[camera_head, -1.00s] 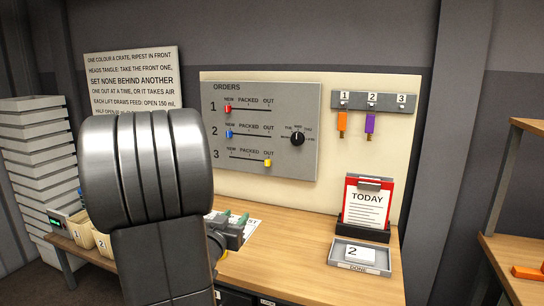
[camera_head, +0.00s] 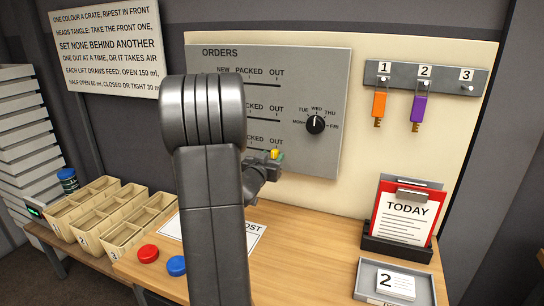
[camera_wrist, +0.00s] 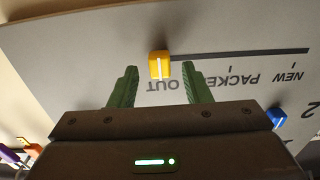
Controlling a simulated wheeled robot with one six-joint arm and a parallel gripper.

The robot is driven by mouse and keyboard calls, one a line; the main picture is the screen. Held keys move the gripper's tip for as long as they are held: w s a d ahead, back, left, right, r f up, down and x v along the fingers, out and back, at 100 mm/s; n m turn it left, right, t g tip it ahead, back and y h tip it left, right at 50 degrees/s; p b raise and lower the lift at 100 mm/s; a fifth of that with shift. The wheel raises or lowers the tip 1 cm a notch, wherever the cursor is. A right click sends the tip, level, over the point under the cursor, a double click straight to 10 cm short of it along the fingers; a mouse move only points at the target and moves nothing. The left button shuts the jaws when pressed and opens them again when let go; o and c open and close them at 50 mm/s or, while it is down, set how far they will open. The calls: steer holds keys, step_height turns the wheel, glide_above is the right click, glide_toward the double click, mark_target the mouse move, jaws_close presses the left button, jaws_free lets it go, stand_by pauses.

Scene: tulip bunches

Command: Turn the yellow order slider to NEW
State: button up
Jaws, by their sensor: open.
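The yellow slider knob (camera_wrist: 159,65) sits at the OUT end of its track on the grey ORDERS panel (camera_head: 270,65). In the wrist view the picture is upside down, so the NEW end of this track lies at the right. My gripper (camera_wrist: 160,88) is open, with its green fingers on either side of the knob and their tips slightly short of it. In the head view my gripper (camera_head: 268,158) is at the panel by the yellow knob (camera_head: 275,154). My arm hides the NEW end of this row there.
A blue slider knob (camera_wrist: 276,118) sits at NEW on the neighbouring row. A black dial (camera_head: 315,124) is right of the tracks. Orange (camera_head: 380,104) and purple (camera_head: 418,107) tags hang farther right. Red (camera_head: 148,254) and blue (camera_head: 177,265) buttons are on the bench below.

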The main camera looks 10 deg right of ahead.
steer(key=shift+w+d, duration=0.25)
steer(key=shift+w, duration=0.1)
steer(key=shift+c, duration=0.4)
jaws_close()
steer(key=w+a+p, duration=0.6)
steer(key=w+a, duration=0.4)
steer(key=a, duration=0.5)
steer(key=shift+o, duration=0.4)
jaws_free()
